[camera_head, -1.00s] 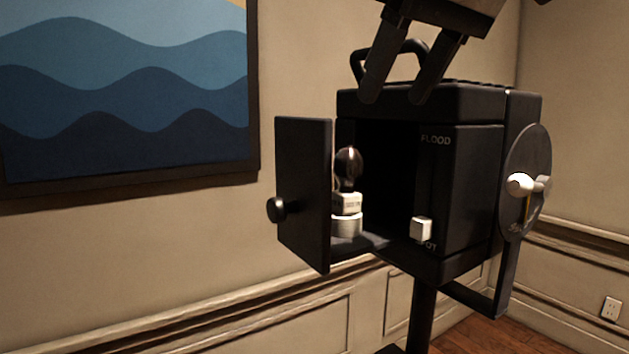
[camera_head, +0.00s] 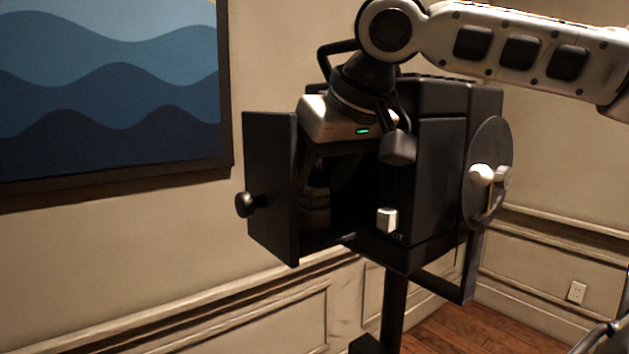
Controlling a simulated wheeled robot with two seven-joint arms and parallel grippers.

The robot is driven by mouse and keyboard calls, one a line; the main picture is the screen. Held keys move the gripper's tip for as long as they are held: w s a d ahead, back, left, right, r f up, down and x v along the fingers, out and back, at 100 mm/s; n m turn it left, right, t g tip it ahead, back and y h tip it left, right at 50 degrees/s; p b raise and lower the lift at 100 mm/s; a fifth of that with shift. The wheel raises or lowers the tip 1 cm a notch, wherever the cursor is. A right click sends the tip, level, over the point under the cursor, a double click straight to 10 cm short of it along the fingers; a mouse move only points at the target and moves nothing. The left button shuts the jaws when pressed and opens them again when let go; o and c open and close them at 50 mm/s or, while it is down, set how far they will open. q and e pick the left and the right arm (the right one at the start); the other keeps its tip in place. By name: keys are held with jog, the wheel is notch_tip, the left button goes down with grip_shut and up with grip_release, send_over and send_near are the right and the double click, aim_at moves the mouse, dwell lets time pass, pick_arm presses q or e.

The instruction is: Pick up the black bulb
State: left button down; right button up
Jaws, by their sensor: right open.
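The black stage lamp (camera_head: 440,165) has its side door (camera_head: 270,185) swung open. My right gripper (camera_head: 332,175) is at the opening, its pale body in front of the upper part and its fingers pointing down into the dark inside. The fingers are apart, though shadow blurs their tips. The pale bulb socket (camera_head: 315,198) shows dimly inside, near the door. The black bulb above it is covered by the gripper and lost in shadow, so I cannot tell whether the fingers are around or beside it. My left gripper is not in view.
The open door stands just left of my right gripper. A white slider knob (camera_head: 387,220) sits on the lamp's face right of the opening. A round disc with a pale knob (camera_head: 481,175) is on the right side. A carrying handle (camera_head: 330,60) is on top.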

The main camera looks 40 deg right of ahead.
jog(key=shift+w+f, duration=0.3)
jog(key=shift+f, duration=0.2)
jog(key=c, duration=1.1)
jog(key=shift+r, duration=0.2)
